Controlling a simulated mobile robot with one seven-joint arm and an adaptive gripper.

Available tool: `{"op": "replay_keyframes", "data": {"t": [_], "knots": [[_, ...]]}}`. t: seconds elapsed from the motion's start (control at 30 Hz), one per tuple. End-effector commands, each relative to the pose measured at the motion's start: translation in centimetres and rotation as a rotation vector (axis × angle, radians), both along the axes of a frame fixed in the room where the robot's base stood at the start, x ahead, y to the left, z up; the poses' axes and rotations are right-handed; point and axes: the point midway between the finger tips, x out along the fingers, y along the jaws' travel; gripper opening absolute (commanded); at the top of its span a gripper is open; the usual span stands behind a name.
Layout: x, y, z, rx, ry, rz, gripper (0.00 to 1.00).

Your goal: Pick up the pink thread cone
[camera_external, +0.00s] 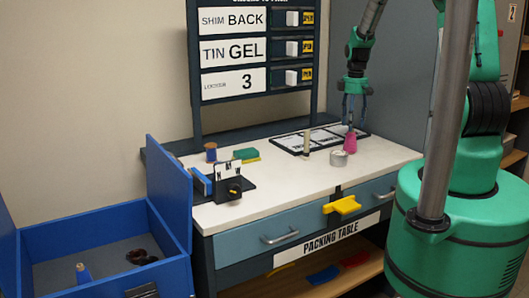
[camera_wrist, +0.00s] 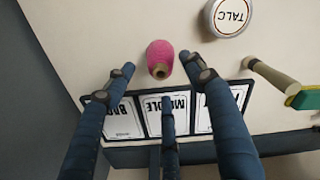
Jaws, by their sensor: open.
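The pink thread cone (camera_external: 350,143) stands on the white top of the packing table (camera_external: 285,185), near its right end. In the wrist view the cone (camera_wrist: 160,53) shows pink with a brown tip. My gripper (camera_external: 353,112) is over the cone, pointing down. The wrist view shows my gripper (camera_wrist: 158,66) with its dark blue fingers spread on both sides of the cone and a third finger below it in the picture. The fingers are open, and I see no clear contact with the cone.
A round tin marked TALC (camera_external: 338,158) stands close to the cone. A wooden-handled tool (camera_wrist: 272,76) and a black-framed card tray (camera_external: 284,146) are nearby. A green and yellow block (camera_external: 246,154) and a spool (camera_external: 211,152) are farther left. The front middle tabletop is clear.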

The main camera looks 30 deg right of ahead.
Motion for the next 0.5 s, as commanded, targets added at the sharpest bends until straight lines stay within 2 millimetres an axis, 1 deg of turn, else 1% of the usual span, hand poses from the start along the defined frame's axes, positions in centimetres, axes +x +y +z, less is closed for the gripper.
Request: {"op": "replay_keyframes", "data": {"t": [0.03,0.1,0.23,0.33,0.5], "knots": [[-0.1,0.1,-0.8,0.001,0.002,0.000,0.54],[0.0,0.1,-1.7,0.001,0.002,0.000,0.54],[0.0,0.1,-3.1,0.001,0.002,0.000,0.54],[0.0,0.1,-3.6,0.000,0.001,0.000,0.54],[0.0,0.1,-3.7,0.000,0.000,0.000,0.54]]}}
